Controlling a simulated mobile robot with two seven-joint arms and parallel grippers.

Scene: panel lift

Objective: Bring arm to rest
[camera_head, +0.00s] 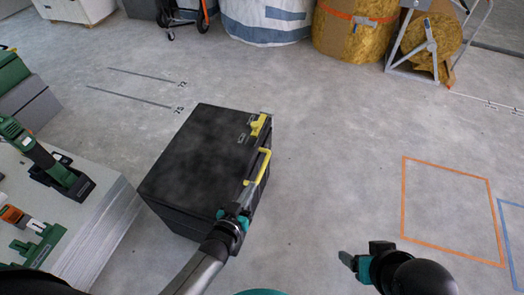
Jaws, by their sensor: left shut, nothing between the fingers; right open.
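A black case (205,160) with a yellow handle (263,166) and a yellow latch (258,124) on its right side stands upright on the floor in the middle left. My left gripper (248,190) is shut and empty. It is seen at the case's right edge, just below the yellow handle; I cannot tell whether it touches the case. My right gripper (346,260) is open and empty over bare floor at the lower right, well apart from the case. My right arm partly hides its own wrist.
A pale bench (108,232) with a green cordless tool (35,150) stands at the left. An orange floor outline (403,200) is at the right. A white bag (265,22), a yellow roll (350,35) and a metal stand (395,65) are at the back. The middle right floor is clear.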

